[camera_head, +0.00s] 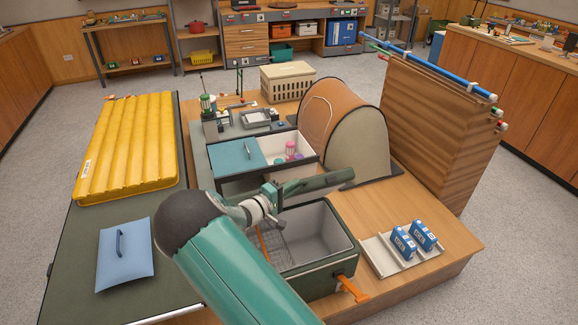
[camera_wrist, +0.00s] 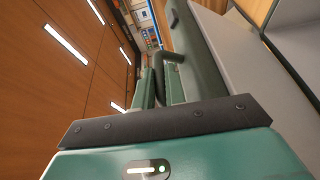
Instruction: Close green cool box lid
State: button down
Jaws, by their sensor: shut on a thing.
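The green cool box (camera_head: 345,258) stands open on the wooden platform, its grey inside showing. Its green lid (camera_head: 325,183) is raised over the far side of the box, seen nearly edge-on in the head view; in the wrist view the lid (camera_wrist: 205,55) runs up to the right of the fingers. A dark green bar handle (camera_wrist: 172,58) stands out from it. My gripper (camera_wrist: 152,88) is shut on this handle. In the head view my arm covers the box's left side and hides most of the grip.
An orange latch (camera_head: 352,288) sticks out at the box's front right corner. A tray (camera_head: 382,257) with blue packs lies to the right. A chest with a blue lid (camera_head: 236,158) and an orange tent (camera_head: 333,110) stand behind. A yellow mat (camera_head: 128,145) lies left.

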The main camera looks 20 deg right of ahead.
jog(key=shift+s+a+f+m+g+h, duration=0.15)
jog(key=shift+s+f+m+h, duration=0.4)
jog(key=shift+s+f+m, duration=2.6)
jog(key=shift+s+f+m+g+h, duration=0.25)
jog(key=shift+s+f+h, duration=0.35)
jog(key=shift+s+f, duration=2.95)
jog(key=shift+s+a+f+m+g+h, duration=0.1)
jog(key=shift+s+f+m+h, duration=0.9)
jog(key=shift+f, duration=4.55)
jog(key=shift+s+m+y, duration=0.15)
jog(key=shift+m+y, duration=0.3)
jog(key=shift+m, duration=0.25)
jog(key=c, duration=1.5)
grip_release()
jog(key=shift+o, duration=0.2)
jog(key=shift+d, duration=0.1)
jog(key=shift+s, duration=0.1)
jog(key=shift+r, duration=0.1)
